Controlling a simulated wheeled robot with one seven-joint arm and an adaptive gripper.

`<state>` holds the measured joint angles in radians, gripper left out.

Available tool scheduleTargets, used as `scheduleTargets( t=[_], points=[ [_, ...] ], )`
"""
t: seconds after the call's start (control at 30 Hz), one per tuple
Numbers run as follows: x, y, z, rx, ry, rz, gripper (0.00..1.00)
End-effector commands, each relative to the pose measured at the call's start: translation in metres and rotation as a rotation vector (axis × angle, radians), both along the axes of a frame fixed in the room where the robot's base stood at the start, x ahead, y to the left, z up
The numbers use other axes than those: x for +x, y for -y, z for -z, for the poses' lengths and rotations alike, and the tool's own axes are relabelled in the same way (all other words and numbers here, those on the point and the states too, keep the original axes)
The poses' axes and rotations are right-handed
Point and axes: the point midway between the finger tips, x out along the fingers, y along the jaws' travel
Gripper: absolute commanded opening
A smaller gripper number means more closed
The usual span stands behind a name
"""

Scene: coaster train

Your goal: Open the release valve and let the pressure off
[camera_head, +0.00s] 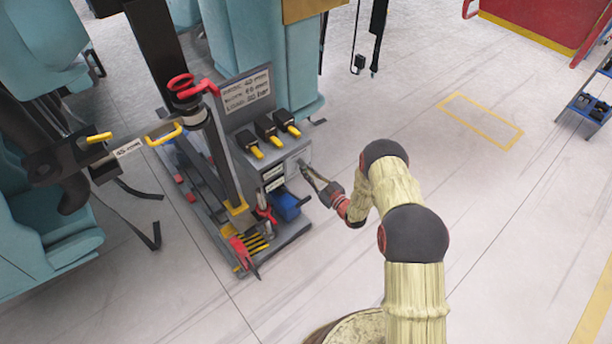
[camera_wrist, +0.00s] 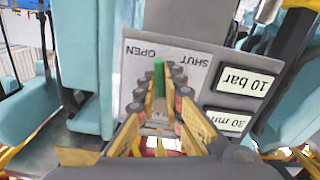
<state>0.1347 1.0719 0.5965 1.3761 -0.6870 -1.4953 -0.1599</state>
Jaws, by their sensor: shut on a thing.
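The release valve shows as a green handle (camera_wrist: 159,78) on a pale plate (camera_wrist: 133,72) in the wrist view. The plate carries the words OPEN and SHUT, upside down or turned there. My gripper (camera_wrist: 160,92) is shut on the green handle, one finger on each side. The handle's lower part and the plate's middle are hidden by the fingers. Beside the plate, one display (camera_wrist: 247,82) reads 10 bar and another (camera_wrist: 228,119) reads 30 mm. In the head view my gripper (camera_head: 306,168) reaches the front of the grey unit (camera_head: 240,115); the handle is too small to see there.
Several black blocks with yellow levers (camera_head: 267,128) sit on top of the unit. A blue box (camera_head: 287,203) and red-handled tools (camera_head: 265,210) lie at its base. Teal seats (camera_head: 50,215) stand left.

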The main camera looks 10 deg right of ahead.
Motion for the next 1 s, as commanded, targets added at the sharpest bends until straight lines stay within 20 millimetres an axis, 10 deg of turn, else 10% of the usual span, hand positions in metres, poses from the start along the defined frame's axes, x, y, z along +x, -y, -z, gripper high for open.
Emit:
scheduleTargets(
  t=[1.0],
  points=[
    [0.009, 0.014, -0.009, -0.492, 0.302, 0.000, 0.00]
  ],
)
